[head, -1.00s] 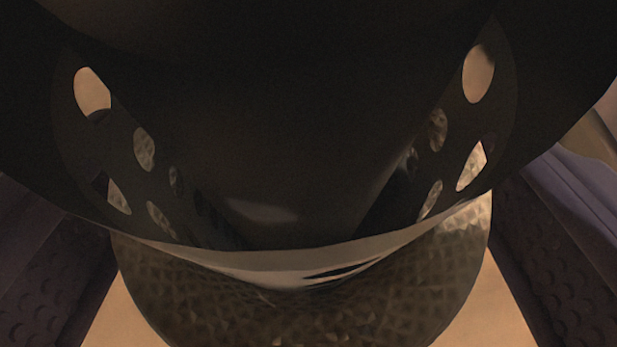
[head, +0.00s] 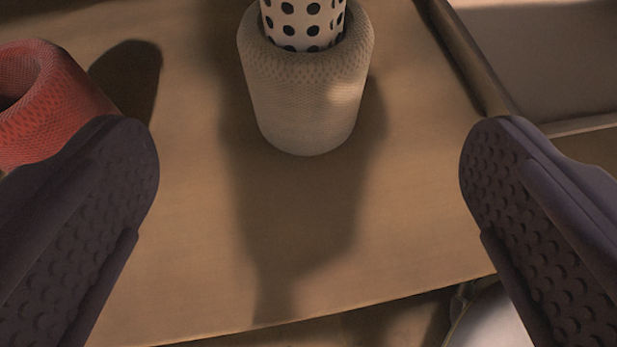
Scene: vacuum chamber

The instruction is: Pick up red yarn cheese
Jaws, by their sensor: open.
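The red yarn cheese (head: 45,105) is a red, rounded, textured body with a dark opening at its upper left. It stands at the left edge of the head view and is cut off by the frame. My gripper (head: 310,150) is open and empty, its two dark, dimpled fingers wide apart. The left finger overlaps the lower right of the red yarn cheese in the picture; I cannot tell whether they touch. The red thing is outside the space between the fingers.
A beige textured yarn cheese (head: 305,105) stands upright at top centre, with a white, black-dotted tube (head: 303,22) in its top. They are on a brown tabletop (head: 180,240) with clear room in front. A raised bar (head: 465,55) runs along the right. A white rounded thing (head: 490,325) shows below the edge.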

